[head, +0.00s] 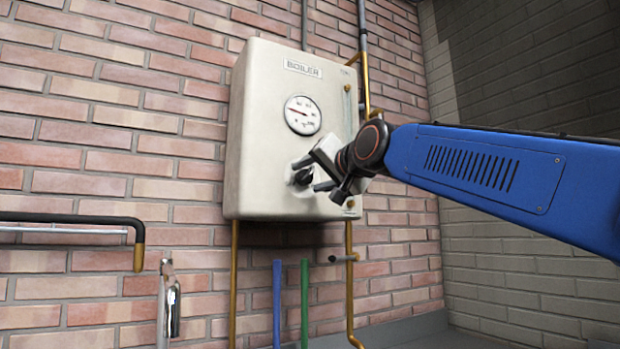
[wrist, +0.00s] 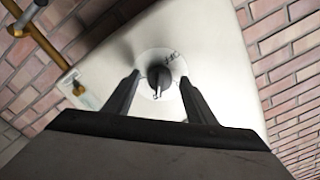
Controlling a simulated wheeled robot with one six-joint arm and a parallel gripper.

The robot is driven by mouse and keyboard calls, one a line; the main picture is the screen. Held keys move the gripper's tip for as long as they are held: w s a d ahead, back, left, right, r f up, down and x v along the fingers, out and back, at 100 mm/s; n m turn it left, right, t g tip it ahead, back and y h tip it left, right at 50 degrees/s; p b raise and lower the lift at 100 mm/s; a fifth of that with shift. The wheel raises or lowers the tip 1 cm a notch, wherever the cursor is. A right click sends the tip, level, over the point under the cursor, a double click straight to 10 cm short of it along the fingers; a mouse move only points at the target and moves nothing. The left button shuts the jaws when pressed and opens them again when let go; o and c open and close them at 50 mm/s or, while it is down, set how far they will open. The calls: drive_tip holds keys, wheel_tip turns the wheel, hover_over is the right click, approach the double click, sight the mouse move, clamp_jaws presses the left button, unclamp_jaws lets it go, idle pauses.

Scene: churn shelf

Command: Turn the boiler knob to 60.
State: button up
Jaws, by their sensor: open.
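The cream boiler (head: 262,150) hangs on a brick wall, with a round white gauge (head: 302,115) on its front. The dark boiler knob (head: 303,177) is below the gauge, partly hidden by my gripper (head: 318,173). In the wrist view the knob (wrist: 159,77) sits on a pale round dial (wrist: 150,65) with dark markings, one reading like OFF; I cannot make out a 60. My gripper (wrist: 160,94) is open, with one finger on each side of the knob and visible gaps between. I cannot tell how far the fingertips are from the boiler face.
Brass pipes (head: 234,280) run below the boiler, and another (head: 364,80) runs along its right side. A blue pipe (head: 277,300) and a green pipe (head: 304,300) stand below. A black-ended rail (head: 138,235) and a metal fitting (head: 170,300) are at lower left.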

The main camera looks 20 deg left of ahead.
drive_tip(key=v, duration=1.6)
drive_tip(key=shift+s, duration=0.2)
drive_tip(key=shift+d, duration=0.15)
drive_tip(key=shift+d+f, duration=0.1)
drive_tip(key=d+f+m+g+h, duration=0.1)
drive_tip(key=d+f+h, duration=0.3)
drive_tip(key=d+f, duration=1)
drive_tip(key=d+f+h, duration=0.5)
drive_tip(key=d+f, duration=0.5)
drive_tip(key=f, duration=0.7)
drive_tip(key=s+d+f+g+h, duration=0.1)
drive_tip(key=s+d+f+g, duration=0.1)
drive_tip(key=s+d+f, duration=0.4)
drive_tip(key=s+d+f+g+h, duration=0.2)
drive_tip(key=s+d+f, duration=0.4)
drive_tip(key=f, duration=0.9)
drive_tip(key=s+d+f+m+g+h, duration=0.1)
drive_tip(key=s+d+f, duration=0.5)
drive_tip(key=f, duration=0.5)
drive_tip(key=shift+s+d+f+g+h, duration=0.2)
drive_tip(key=shift+s+f+g+h, duration=0.05)
drive_tip(key=shift+f+g+h, duration=0.15)
